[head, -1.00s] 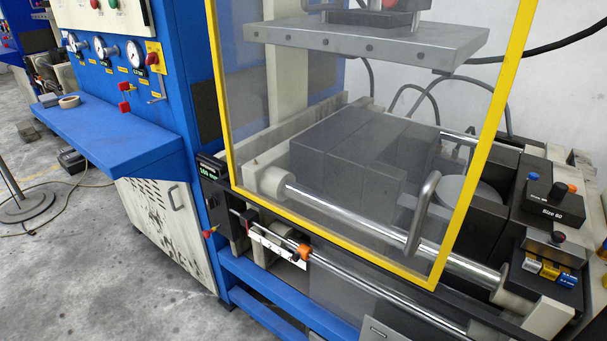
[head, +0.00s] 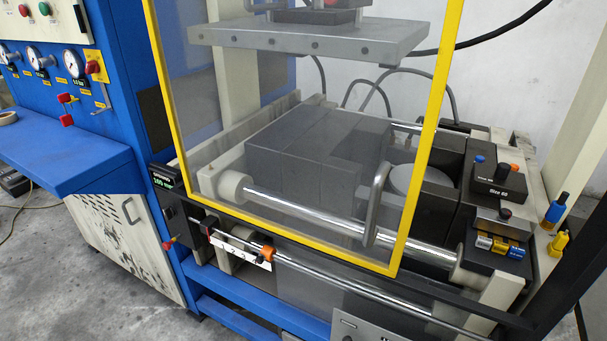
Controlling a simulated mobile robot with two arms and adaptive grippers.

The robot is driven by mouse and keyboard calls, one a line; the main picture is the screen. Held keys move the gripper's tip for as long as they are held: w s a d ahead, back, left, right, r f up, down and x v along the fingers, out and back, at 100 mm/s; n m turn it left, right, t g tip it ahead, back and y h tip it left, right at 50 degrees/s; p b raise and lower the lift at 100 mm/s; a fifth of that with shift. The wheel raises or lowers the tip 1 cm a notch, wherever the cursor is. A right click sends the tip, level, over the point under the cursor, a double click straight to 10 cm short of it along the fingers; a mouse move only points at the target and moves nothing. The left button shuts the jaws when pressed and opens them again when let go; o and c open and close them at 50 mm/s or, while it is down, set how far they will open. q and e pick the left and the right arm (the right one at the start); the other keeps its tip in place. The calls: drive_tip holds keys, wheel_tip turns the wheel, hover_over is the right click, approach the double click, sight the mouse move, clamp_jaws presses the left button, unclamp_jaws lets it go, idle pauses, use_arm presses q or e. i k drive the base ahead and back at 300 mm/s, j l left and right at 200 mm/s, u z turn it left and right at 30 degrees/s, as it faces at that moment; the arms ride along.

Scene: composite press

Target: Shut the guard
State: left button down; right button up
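The guard (head: 400,262) is a clear panel in a yellow frame with a grey bar handle (head: 375,205) low on its right side. It hangs in front of the press opening, and its lower edge crosses in front of the chrome rod (head: 310,215). Through the panel I see the grey upper plate (head: 310,42) and dark grey blocks (head: 318,150) below it. Neither of my grippers is in view. The guard's top is cut off by the picture edge.
A blue cabinet with gauges (head: 73,63) and a blue shelf (head: 65,160) stands at the left. A black box (head: 497,185) and several small coloured blocks (head: 498,243) sit at the right. Blue (head: 556,208) and yellow (head: 558,243) items stand beside them.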

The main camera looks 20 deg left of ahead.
sight(454, 8)
drive_tip(key=k+j+u, duration=0.1)
drive_tip(key=u, duration=0.25)
drive_tip(key=k+j+u, duration=0.1)
drive_tip(key=j+u, duration=0.45)
drive_tip(key=u, duration=0.15)
